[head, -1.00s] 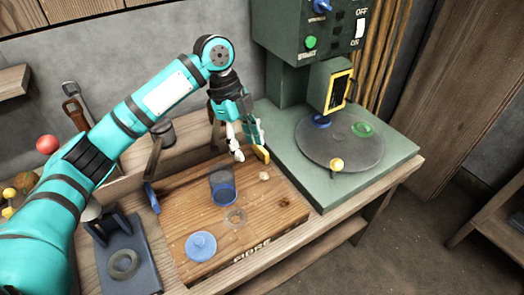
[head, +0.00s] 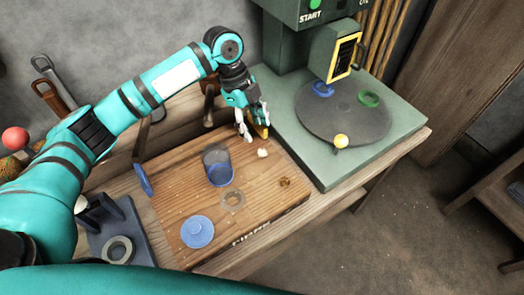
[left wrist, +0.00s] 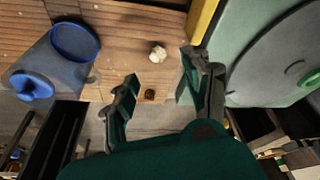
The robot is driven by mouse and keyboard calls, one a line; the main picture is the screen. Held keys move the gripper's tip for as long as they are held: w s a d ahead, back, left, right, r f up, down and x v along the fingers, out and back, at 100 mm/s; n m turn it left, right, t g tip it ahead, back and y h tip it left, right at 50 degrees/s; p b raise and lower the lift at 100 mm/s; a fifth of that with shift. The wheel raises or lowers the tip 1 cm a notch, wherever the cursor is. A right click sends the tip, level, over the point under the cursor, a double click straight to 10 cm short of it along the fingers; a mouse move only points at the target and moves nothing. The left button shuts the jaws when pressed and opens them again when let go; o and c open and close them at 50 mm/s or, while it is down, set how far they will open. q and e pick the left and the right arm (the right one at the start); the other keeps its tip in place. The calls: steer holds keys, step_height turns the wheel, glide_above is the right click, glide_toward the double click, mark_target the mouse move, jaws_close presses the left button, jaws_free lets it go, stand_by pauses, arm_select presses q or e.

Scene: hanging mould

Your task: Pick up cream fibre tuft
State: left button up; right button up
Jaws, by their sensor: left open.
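The cream fibre tuft (head: 263,153) lies on the wooden board, near its back right part. It also shows in the left wrist view (left wrist: 157,52), beyond the fingertips and apart from them. My left gripper (head: 256,136) is open and empty, just behind the tuft in the head view. In the left wrist view its two fingers (left wrist: 160,72) stand apart, with the tuft in line with the gap between them. My right gripper is not in view.
The board (head: 220,238) also bears a clear cup with blue (head: 219,168), a blue lid (head: 197,231), a ring (head: 232,199) and a small brown clump (head: 284,182). A green machine with a round plate (head: 335,118) stands close on the right. A yellow strip (left wrist: 201,18) is beside the right finger.

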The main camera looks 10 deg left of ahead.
mark_target(262, 150)
arm_select(q)
steer(key=shift+s+x, duration=0.15)
steer(key=shift+x, duration=1.8)
steer(key=shift+s+x, duration=0.1)
steer(key=shift+x, duration=1.85)
steer(key=shift+d, duration=0.1)
steer(key=c, duration=0.8)
